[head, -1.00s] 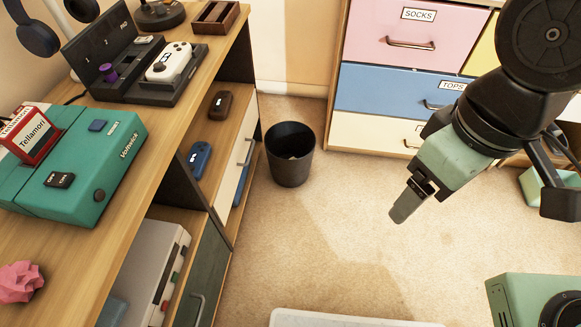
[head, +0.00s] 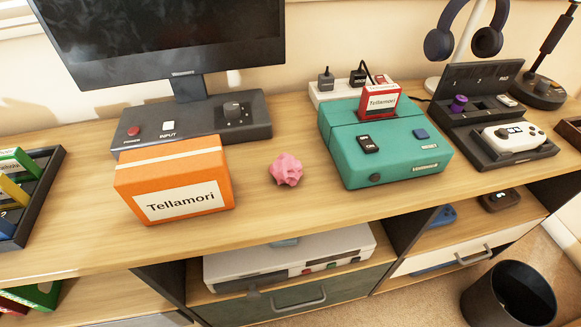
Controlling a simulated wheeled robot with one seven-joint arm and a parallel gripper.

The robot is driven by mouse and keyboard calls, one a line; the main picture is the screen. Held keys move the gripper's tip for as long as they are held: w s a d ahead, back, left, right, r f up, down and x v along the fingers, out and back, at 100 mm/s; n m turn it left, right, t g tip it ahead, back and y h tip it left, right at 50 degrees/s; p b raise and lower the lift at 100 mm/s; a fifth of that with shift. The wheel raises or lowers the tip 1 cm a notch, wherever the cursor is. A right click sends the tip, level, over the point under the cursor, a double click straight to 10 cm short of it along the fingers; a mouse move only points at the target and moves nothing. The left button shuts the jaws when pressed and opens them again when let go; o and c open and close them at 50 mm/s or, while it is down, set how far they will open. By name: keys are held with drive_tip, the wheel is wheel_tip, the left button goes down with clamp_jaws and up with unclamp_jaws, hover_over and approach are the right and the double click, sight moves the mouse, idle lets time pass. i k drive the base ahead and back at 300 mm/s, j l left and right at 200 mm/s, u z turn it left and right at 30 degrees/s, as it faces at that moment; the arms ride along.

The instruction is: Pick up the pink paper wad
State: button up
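The pink paper wad (head: 286,170) is a small crumpled ball on the wooden desk top (head: 290,214). It sits apart from its neighbours, between an orange box labelled Tellamori on its left and a teal console on its right. Nothing covers it. My gripper does not show in the head view now.
The orange box (head: 175,181) and teal console (head: 388,143), with a red cartridge (head: 380,100) in it, flank the wad. A monitor (head: 163,45) on a dark base (head: 196,117) stands behind. A black bin (head: 508,294) stands on the floor at lower right.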

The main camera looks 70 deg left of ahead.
sight(286, 169)
drive_tip(key=u, duration=2.25)
drive_tip(key=k+j+z, duration=0.3)
drive_tip(key=j, duration=0.25)
drive_tip(key=k+j+z, duration=0.3)
drive_tip(key=k+j, duration=0.05)
drive_tip(key=j, duration=0.15)
